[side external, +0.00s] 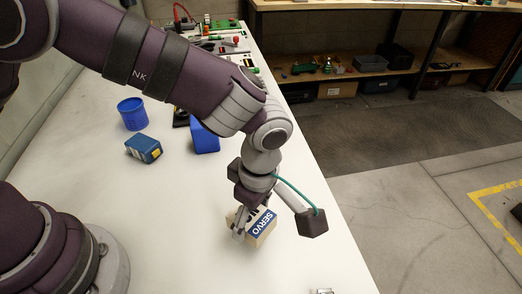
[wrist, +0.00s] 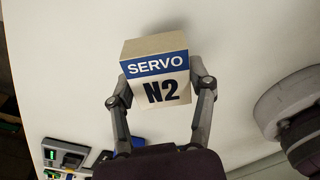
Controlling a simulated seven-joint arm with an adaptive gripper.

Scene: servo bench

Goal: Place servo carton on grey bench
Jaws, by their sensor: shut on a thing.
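The servo carton (side external: 263,226) is a small tan box with a blue SERVO band. In the wrist view the carton (wrist: 156,72) also shows a white face marked N2. My gripper (side external: 241,228) points down, with one finger on each side of the carton, shut on it. The pale grey-white bench (side external: 175,230) lies under the carton, near the bench's right edge. The carton is low over the bench top; I cannot tell whether its underside touches.
A blue cup (side external: 132,114), a blue box (side external: 144,149) and a blue bin (side external: 205,138) stand farther back on the bench. Tools and small parts (side external: 222,40) crowd the far end. The bench around the carton is clear.

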